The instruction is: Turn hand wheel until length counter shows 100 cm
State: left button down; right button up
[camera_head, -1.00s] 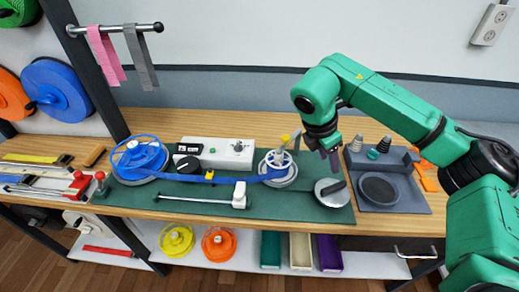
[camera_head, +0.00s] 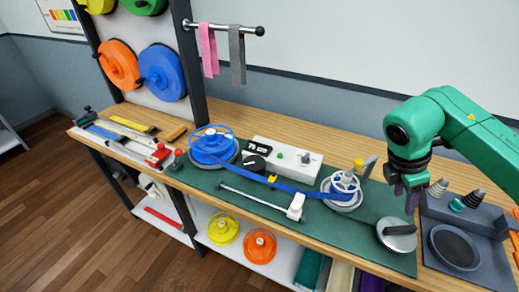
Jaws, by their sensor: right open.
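A pale spoked wheel (camera_head: 342,188), seemingly the hand wheel, stands on the green mat (camera_head: 325,222); a yellow knob (camera_head: 358,164) shows at its upper right. A blue strap (camera_head: 295,190) runs to it from the blue reel (camera_head: 212,146). The white box (camera_head: 292,160) behind the strap has a small black panel (camera_head: 260,147), perhaps the length counter; its reading is too small to make out. My right gripper (camera_head: 404,195) is open and empty, pointing down to the right of the wheel, apart from it. My left gripper is out of view.
A silver disc with a dark bar (camera_head: 397,235) lies below my right gripper. A grey tray (camera_head: 455,260) holds small cones at right. A white slider on a rod (camera_head: 296,206) lies in front of the strap. Tools lie on the bench's left end.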

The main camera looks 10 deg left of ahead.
dwell(0.8)
jog(key=m+y+b, duration=0.4)
jog(key=m+b, duration=0.6)
jog(key=m, duration=2.6)
send_over(402, 228)
notch_tip(402, 228, down, 3)
jog(key=shift+g, duration=0.3)
notch_tip(402, 228, down, 11)
jog(key=shift+w+r+p, duration=0.1)
jog(key=shift+p, duration=0.45)
grip_shut()
